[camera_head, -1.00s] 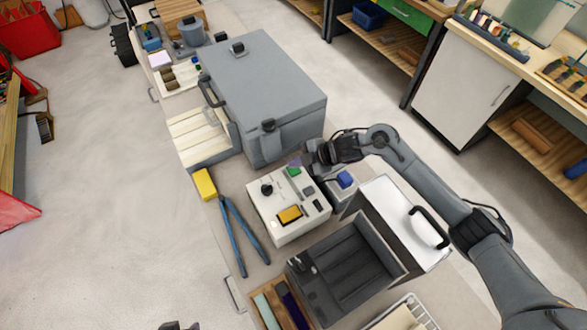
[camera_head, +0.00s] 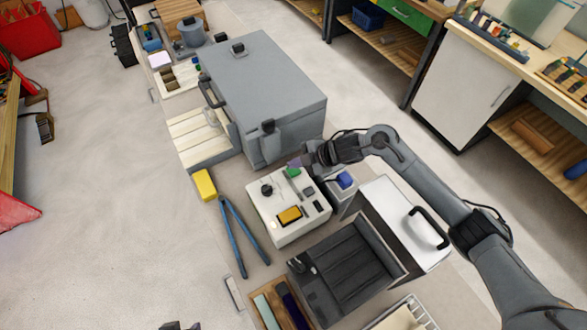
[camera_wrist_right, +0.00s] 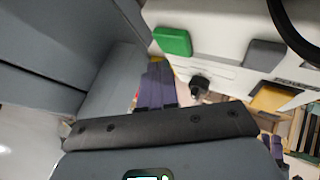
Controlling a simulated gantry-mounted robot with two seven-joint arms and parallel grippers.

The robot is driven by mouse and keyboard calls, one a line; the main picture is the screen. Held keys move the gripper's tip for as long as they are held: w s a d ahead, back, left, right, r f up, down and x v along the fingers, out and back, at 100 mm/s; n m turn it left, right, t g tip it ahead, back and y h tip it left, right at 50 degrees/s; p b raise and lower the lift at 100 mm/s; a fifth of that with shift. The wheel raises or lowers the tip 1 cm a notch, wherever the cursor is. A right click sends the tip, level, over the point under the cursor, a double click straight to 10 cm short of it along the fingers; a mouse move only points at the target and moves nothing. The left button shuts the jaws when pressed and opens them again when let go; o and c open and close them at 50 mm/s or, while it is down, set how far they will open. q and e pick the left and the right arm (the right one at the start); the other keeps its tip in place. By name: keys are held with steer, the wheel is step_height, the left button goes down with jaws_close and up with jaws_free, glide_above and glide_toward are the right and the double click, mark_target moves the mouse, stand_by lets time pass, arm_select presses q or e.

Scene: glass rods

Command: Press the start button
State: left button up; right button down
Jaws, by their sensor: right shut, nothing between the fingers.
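A white control box (camera_head: 260,205) stands on the bench with a green button (camera_head: 293,172) on top near its far edge. The green button also shows in the right wrist view (camera_wrist_right: 172,41). My right gripper (camera_head: 296,162) is at the far edge of the box, close to the green button. Its purple fingers (camera_wrist_right: 155,82) are shut and empty; in the wrist view they lie just below the button. Contact cannot be told. A dark piece at the bottom edge of the head view may be my left gripper (camera_head: 180,326); its jaws cannot be made out.
The box also carries a black knob (camera_head: 267,189) and a yellow-orange switch (camera_head: 289,215). A large grey lidded machine (camera_head: 265,85) stands behind it. Blue-handled tongs (camera_head: 240,235) and a yellow block (camera_head: 204,185) lie to the left. A dark open tray unit (camera_head: 345,265) stands in front.

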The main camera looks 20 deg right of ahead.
stand_by(0.5)
steer(key=shift+f, duration=0.2)
steer(key=shift+f, duration=0.25)
steer(key=shift+f+b, duration=0.2)
steer(key=shift+b, duration=0.1)
stand_by(0.6)
steer(key=shift+f, duration=0.3)
steer(key=shift+r, duration=0.15)
stand_by(0.5)
steer(key=shift+r+p, duration=0.8)
